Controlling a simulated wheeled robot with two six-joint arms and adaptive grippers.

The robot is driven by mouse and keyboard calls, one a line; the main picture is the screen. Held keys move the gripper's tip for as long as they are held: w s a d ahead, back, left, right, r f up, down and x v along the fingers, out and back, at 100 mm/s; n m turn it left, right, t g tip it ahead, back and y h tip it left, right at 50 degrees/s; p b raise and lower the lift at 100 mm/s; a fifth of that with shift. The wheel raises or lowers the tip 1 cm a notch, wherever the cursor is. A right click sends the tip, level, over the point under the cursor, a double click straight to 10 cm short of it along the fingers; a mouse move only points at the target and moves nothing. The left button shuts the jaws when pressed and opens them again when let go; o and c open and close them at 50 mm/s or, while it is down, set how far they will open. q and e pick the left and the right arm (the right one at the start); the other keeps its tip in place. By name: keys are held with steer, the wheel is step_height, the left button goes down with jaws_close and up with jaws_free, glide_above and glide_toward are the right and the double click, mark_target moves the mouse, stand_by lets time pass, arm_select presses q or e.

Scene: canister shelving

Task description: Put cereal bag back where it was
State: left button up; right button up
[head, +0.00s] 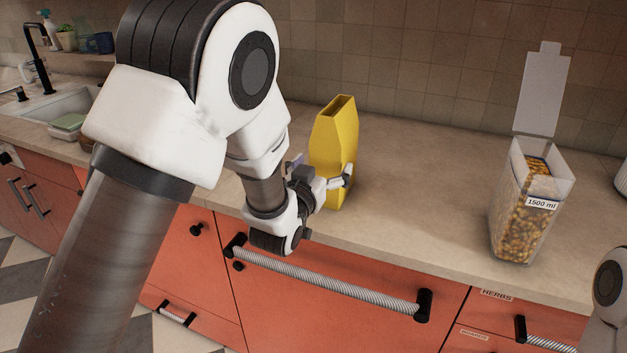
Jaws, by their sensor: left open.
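The yellow cereal bag (335,140) stands upright on the countertop near its front edge, with its top open. My left gripper (338,183) is open at the lower front of the bag. One finger shows against the bag's right part; the other is largely hidden, so I cannot tell whether it touches. A clear canister (522,215) filled with cereal stands to the right, its lid (543,90) raised and a "1500 ml" label on its side. Only a white part of my right arm shows at the right edge; its gripper is out of view.
The countertop (430,190) is clear between the bag and the canister. A tiled wall (430,60) rises behind. Red drawers with rope-like handles (325,283) lie below the front edge. A sink (62,105) with a black faucet is at the far left.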

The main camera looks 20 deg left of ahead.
arm_select(q)
steer(key=s+b, duration=0.1)
steer(key=s, duration=0.7)
steer(key=f+g, duration=0.1)
steer(key=f, duration=0.2)
steer(key=s+a+f+g, duration=0.1)
steer(key=f, duration=0.3)
steer(key=f+g, duration=0.1)
steer(key=f, duration=0.3)
steer(key=shift+s+a+f+g, duration=0.2)
steer(key=shift+g, duration=0.1)
steer(key=s+a+f+g, duration=0.1)
steer(key=s+f+g, duration=0.3)
steer(key=s+f, duration=0.5)
steer(key=s+a+f+g, duration=0.1)
steer(key=s+f+g, duration=0.35)
steer(key=f, duration=0.85)
steer(key=s+f+g, duration=0.3)
steer(key=s+f, duration=0.1)
steer(key=s, duration=0.4)
steer(key=s+f+g, duration=0.3)
steer(key=s+f, duration=0.2)
steer(key=s, duration=0.3)
steer(key=shift+s+a+n, duration=0.3)
steer(key=shift+a, duration=0.15)
